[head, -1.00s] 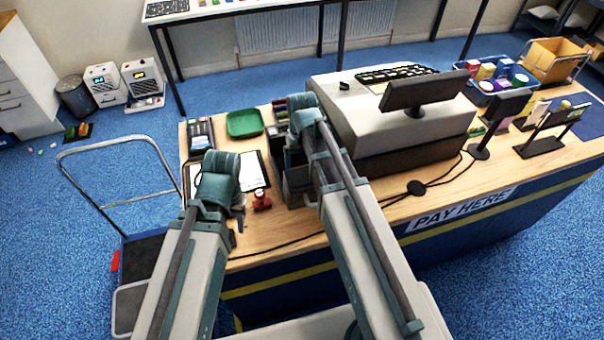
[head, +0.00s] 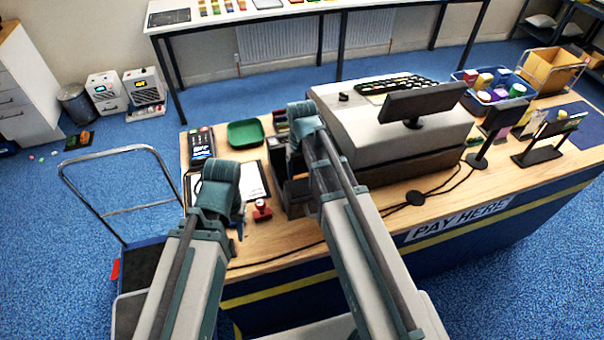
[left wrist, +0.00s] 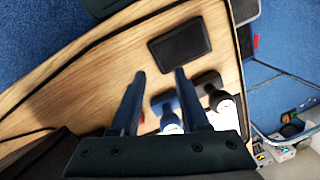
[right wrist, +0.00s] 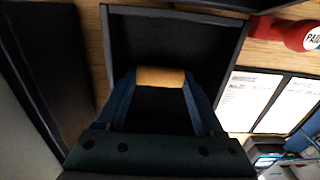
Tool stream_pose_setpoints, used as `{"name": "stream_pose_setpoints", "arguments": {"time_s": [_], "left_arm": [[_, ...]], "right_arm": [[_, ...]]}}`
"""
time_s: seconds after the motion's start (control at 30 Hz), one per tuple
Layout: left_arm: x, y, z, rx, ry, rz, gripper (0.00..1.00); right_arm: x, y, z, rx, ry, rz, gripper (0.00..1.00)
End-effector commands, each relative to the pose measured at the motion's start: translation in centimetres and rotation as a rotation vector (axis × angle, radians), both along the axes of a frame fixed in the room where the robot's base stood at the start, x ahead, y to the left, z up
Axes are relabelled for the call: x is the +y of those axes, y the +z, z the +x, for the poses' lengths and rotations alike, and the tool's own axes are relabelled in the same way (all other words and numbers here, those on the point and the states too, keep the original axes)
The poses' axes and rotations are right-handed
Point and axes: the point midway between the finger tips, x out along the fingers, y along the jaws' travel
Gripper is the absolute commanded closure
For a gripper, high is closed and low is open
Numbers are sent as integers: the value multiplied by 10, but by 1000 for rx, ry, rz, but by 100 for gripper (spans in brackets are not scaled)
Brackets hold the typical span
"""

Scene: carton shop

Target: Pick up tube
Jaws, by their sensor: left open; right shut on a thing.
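A short tan cylinder, which looks like the tube (right wrist: 161,77), lies crosswise between the fingertips of my right gripper (right wrist: 160,84) in the right wrist view. The gripper is shut on it, inside or just above a dark open-topped box (right wrist: 232,60). I cannot tell whether the tube touches the box floor. In the head view my right arm hides the tube and most of the right gripper. My left gripper (left wrist: 158,75) is open and empty above the counter in the left wrist view. Its fingers also show in the head view (head: 240,224).
The wooden counter (head: 285,243) carries a cash register (head: 360,127), a green tray (head: 245,133), a card terminal (head: 202,146), a clipboard (head: 256,181) and a red stamp (head: 262,210). A black flat pad (left wrist: 179,44) lies near the left gripper. A trolley (head: 140,262) stands left.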

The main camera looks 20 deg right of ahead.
Motion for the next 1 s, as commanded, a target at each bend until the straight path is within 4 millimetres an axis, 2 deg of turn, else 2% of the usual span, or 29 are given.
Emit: {"name": "stream_pose_setpoints", "arguments": {"time_s": [0.03,0.53,0.7,0.97,1.0], "left_arm": [[0,10,0,0,0,0,55],[0,82,0,0,3,-1,55],[0,91,0,0,6,-2,55],[0,90,0,0,7,-2,55],[0,90,0,0,7,-2,55]], "right_arm": [[0,10,0,0,0,0,82],[0,82,0,0,0,0,82],[0,91,0,0,0,0,82],[0,90,0,0,0,0,82],[0,90,0,0,0,0,34]]}}
